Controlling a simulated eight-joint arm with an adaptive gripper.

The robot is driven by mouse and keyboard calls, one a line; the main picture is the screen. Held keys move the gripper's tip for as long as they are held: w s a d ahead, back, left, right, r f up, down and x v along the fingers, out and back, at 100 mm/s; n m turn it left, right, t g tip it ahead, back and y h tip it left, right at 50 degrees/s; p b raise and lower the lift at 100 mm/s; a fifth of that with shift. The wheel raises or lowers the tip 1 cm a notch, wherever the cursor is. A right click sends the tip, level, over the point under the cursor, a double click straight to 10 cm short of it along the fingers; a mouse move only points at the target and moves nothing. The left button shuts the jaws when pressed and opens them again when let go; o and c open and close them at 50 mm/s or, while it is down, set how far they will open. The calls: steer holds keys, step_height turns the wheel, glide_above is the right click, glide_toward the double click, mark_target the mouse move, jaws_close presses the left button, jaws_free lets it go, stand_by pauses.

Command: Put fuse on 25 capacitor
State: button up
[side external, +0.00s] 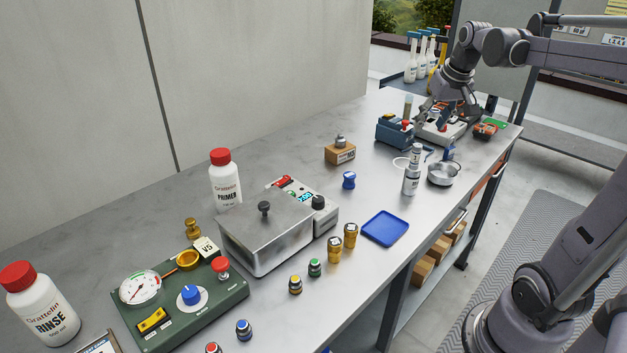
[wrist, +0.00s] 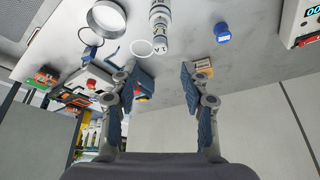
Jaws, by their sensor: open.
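I cannot single out a fuse or a part marked 25 with certainty; labels are too small to read. Small cylinders with coloured tops stand at the bench front, such as a yellow-banded one (side external: 295,285), a green-topped one (side external: 314,267) and a blue one (side external: 243,330). Two gold cylinders (side external: 335,250) with pale tops stand beside them. My gripper (side external: 442,112) is at the far end of the bench, over or near a grey device (side external: 445,132). In the wrist view my gripper (wrist: 162,78) is open, with nothing visible between its fingers.
A metal-lidded box (side external: 265,235), green gauge panel (side external: 180,310) and white bottles (side external: 225,180) crowd the near bench. A blue tray (side external: 385,229) lies at the front edge. A grey-white cylinder stack (side external: 412,172), round dish (side external: 443,174) and blue box (side external: 397,133) stand farther back.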

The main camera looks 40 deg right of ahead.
steer(key=s+a+f+n+t+y, duration=0.1)
steer(key=a+f+n, duration=0.1)
steer(key=a, duration=0.7)
steer(key=s+a+f+n+t, duration=0.1)
steer(key=a+f, duration=0.3)
steer(key=a, duration=0.5)
steer(key=s+a+f+n+t+y, duration=0.1)
steer(key=s+a+f+n, duration=0.1)
steer(key=a, duration=0.7)
steer(key=shift+s+a+f+n+y, duration=0.15)
steer(key=shift+s+f+n+y, duration=0.2)
steer(key=shift+n, duration=0.55)
